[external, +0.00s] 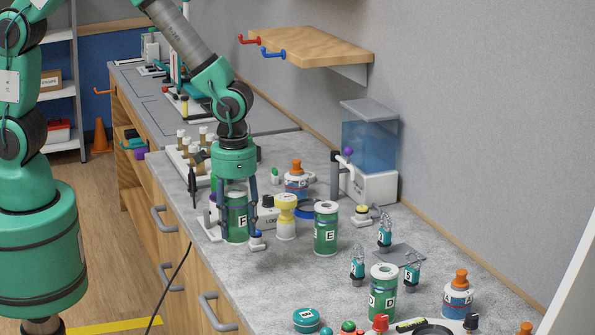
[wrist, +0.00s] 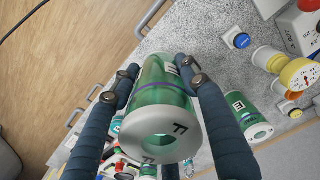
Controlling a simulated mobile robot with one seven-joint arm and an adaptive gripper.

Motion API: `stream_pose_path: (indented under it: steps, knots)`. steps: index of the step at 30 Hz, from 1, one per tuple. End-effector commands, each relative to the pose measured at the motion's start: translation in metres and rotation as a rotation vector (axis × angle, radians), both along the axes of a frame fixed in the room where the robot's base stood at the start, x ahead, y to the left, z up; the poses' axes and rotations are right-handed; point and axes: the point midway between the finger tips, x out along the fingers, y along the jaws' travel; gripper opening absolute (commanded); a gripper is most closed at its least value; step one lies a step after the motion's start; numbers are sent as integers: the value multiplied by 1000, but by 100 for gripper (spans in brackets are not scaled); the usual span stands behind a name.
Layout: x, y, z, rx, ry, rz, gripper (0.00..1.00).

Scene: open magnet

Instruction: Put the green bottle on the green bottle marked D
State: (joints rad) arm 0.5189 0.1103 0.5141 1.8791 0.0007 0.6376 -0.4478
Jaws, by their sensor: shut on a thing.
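A green bottle marked F (external: 236,222) with a pale top is between the fingers of my gripper (external: 238,230), near the counter's front edge. My gripper is shut on its sides. In the wrist view the same bottle (wrist: 158,105) fills the middle, a finger on each side. I cannot tell whether its base touches the counter. The green bottle marked D (external: 382,295) stands upright further right and nearer the camera. A green bottle marked E (external: 325,232) stands upright between them; it also shows in the wrist view (wrist: 247,117).
A blue-labelled orange-capped bottle (external: 457,298) is right of D. A wooden shelf (external: 315,50) juts from the wall above the counter.

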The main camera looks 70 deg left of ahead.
Motion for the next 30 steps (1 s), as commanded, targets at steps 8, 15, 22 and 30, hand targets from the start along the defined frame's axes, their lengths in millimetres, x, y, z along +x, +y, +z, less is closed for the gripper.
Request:
stream_pose_path:
  steps: [8, 15, 22, 30]
  knots:
    - [29, -42, 26, 0, 0, 116, 6]
    - [50, -79, 43, 0, -1, 218, 6]
    - [69, -115, 57, -1, -2, 317, 6]
    - [86, -158, 72, -2, -3, 430, 6]
